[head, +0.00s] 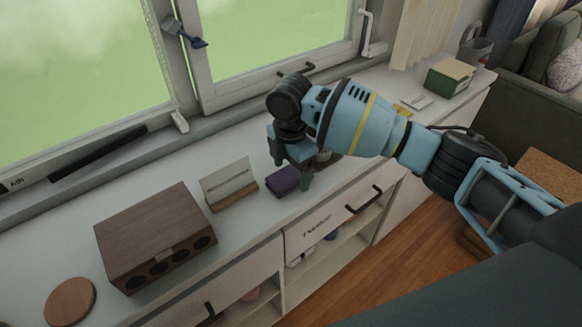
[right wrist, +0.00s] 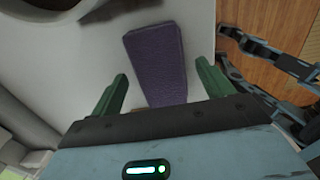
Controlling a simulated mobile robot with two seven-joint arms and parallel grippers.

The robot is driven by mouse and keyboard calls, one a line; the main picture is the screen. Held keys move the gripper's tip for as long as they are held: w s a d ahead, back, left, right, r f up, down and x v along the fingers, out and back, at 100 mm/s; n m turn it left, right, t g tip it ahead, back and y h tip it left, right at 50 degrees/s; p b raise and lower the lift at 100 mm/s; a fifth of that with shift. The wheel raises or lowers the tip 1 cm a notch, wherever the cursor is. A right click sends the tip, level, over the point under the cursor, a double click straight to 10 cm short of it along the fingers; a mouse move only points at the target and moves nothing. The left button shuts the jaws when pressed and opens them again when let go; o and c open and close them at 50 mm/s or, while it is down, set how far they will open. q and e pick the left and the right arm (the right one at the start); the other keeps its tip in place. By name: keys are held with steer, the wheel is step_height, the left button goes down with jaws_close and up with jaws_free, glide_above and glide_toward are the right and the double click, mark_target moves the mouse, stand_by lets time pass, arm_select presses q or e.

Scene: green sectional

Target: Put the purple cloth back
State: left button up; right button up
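The purple cloth (head: 283,180) lies folded on the white cabinet top, just right of a small card in a wooden stand. In the right wrist view the cloth (right wrist: 157,62) is a flat rectangle, with its near end between the two green fingers. My right gripper (head: 291,177) is over the cabinet top, its fingers pointing down at the cloth. In the right wrist view the right gripper (right wrist: 163,90) is open, with a gap between each finger and the cloth. My left gripper is not in view.
A wooden box (head: 155,236) with round openings and a round wooden coaster (head: 70,301) are at the left. The card stand (head: 229,186) is close beside the cloth. A green box (head: 448,77) stands at the far right. Windows line the back; drawer handles (head: 364,199) protrude in front.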

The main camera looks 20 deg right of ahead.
mark_target(290, 174)
step_height(290, 174, up, 12)
steer(key=shift+r, duration=0.15)
stand_by(0.7)
steer(key=shift+a, duration=0.1)
